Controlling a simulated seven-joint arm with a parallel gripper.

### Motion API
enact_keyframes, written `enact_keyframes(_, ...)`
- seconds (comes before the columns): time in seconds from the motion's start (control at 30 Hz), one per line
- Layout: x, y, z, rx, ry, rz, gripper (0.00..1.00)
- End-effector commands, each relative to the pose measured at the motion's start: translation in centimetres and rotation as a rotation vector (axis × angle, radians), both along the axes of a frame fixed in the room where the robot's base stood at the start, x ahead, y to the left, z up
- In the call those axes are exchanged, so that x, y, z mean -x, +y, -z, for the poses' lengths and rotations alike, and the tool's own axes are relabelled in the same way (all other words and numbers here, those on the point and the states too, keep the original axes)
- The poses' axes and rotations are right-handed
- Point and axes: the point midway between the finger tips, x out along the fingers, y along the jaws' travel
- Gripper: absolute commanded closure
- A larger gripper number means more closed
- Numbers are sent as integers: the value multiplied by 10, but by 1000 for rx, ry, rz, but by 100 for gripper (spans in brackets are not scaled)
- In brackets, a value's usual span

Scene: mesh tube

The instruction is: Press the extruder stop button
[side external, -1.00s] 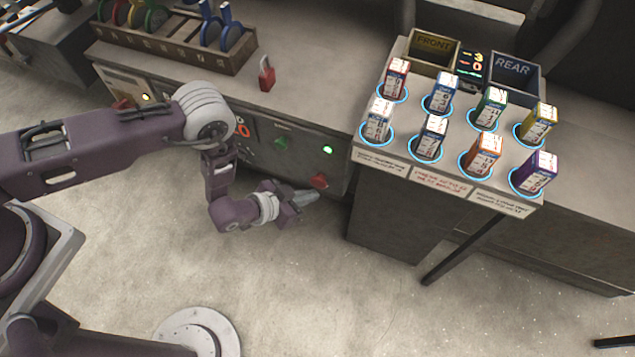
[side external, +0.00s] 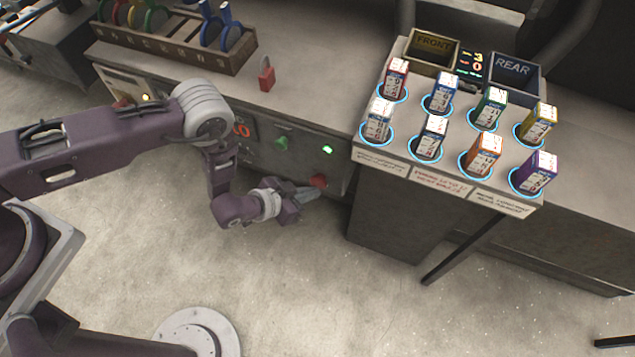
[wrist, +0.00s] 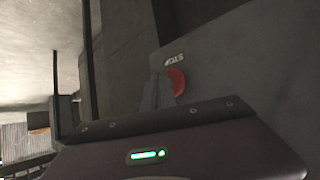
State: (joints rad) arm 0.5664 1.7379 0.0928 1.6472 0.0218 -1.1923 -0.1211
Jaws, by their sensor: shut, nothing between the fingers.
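The red stop button (side external: 318,181) sits at the lower right of the grey control panel (side external: 262,150) on the bench front. In the wrist view the red button (wrist: 177,82) shows just right of the fingertips, with a partly readable label above it. My gripper (side external: 312,192) is shut and empty, its grey fingertips pointing at the panel just below and left of the button. In the wrist view the shut fingers (wrist: 157,90) overlap the button's left edge. I cannot tell whether they touch it.
The panel also has a green knob (side external: 281,143) and a lit green lamp (side external: 327,149). A red padlock (side external: 266,74) stands on the bench. A stand with several boxed cartons in lit rings (side external: 410,150) juts out to the right.

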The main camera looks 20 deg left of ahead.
Motion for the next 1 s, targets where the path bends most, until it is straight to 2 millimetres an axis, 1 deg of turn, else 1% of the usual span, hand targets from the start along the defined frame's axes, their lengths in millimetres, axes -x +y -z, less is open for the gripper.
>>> enact_keyframes(0.27, 0, 0, 0, 0, 0, 0, 100)
enact_keyframes(1.0, -9, 0, 0, 1, -1, -1, 100)
